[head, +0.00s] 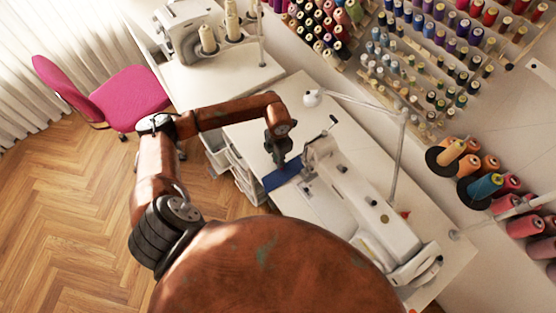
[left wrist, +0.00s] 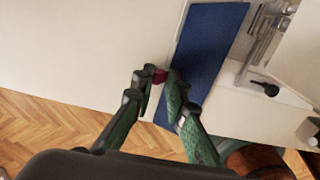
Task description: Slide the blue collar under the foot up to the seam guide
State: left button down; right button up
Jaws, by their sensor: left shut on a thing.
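The blue collar (head: 283,175) lies flat on the white sewing table, beside the head end of the white sewing machine (head: 362,198). My left gripper (head: 280,160) is above the collar and shut at its edge. In the left wrist view, the collar (left wrist: 212,60) is a long blue strip. The gripper fingers (left wrist: 155,88) are at its left edge, with a small red piece (left wrist: 159,76) between them. Metal parts near the needle area (left wrist: 262,35) stand close to the collar's right edge. I cannot clearly make out the foot or the seam guide. My right gripper is not in view.
A lamp arm (head: 398,150) rises behind the machine. Another machine (head: 190,32) with thread cones stands on the upper left table. A pink chair (head: 130,95) and white drawers (head: 240,175) are to the left. Bare tabletop (left wrist: 110,45) lies left of the collar.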

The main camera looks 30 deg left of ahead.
aim_at(283, 170)
pick_arm(q)
jog(key=shift+d, duration=0.3)
jog(key=shift+s+d, duration=0.1)
jog(key=shift+d, duration=0.25)
jog(key=shift+s+d+p, duration=0.3)
jog(key=shift+s+d, duration=0.1)
jog(key=shift+d, duration=0.45)
jog(key=c, duration=1.8)
grip_release()
jog(key=shift+c, duration=0.2)
notch_tip(283, 170, up, 12)
